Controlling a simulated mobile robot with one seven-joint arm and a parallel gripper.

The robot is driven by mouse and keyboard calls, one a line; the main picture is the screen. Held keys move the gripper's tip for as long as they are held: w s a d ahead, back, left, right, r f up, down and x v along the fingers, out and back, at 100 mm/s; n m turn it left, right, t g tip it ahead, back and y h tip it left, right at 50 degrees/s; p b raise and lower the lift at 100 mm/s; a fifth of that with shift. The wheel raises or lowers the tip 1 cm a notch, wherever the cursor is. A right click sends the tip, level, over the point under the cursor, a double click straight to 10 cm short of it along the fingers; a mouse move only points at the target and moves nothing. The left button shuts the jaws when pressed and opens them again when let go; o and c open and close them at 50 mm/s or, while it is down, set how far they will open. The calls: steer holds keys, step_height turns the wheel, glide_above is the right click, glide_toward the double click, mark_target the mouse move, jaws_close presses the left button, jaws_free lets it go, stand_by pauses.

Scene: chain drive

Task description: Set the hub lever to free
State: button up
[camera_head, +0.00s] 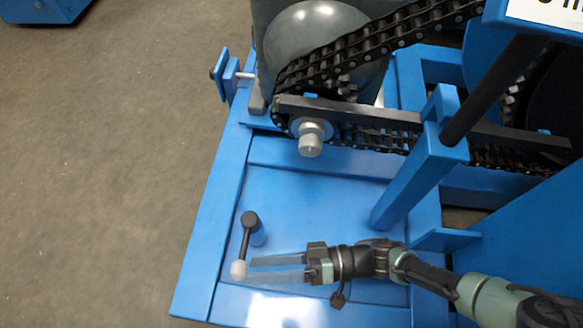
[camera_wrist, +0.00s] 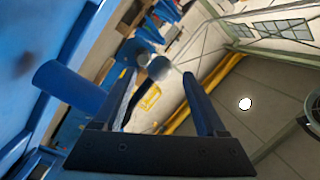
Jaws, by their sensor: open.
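The hub lever (camera_head: 245,240) is a short black arm on a blue post (camera_head: 258,233), with a grey ball knob (camera_head: 239,270) at its near end. In the head view the arm points from the post toward the bottom of the picture. My gripper (camera_head: 250,268) is open, its two fingers pointing left, with the knob at the fingertips. In the wrist view the grey knob (camera_wrist: 158,68) shows between the fingertips, and the blue post (camera_wrist: 68,87) is left of the fingers. I cannot tell whether a finger touches the knob.
A black chain (camera_head: 380,45) runs around a sprocket behind a grey hub shaft (camera_head: 311,140), above the lever. A blue upright (camera_head: 420,170) stands right of the lever, behind my arm. The blue base plate (camera_head: 310,205) around the lever is mostly clear. Open floor (camera_head: 100,180) lies left.

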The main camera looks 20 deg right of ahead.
steer(key=v, duration=0.5)
steer(key=shift+s+d+p, duration=0.1)
steer(key=shift+d+p, duration=0.1)
steer(key=shift+p, duration=0.1)
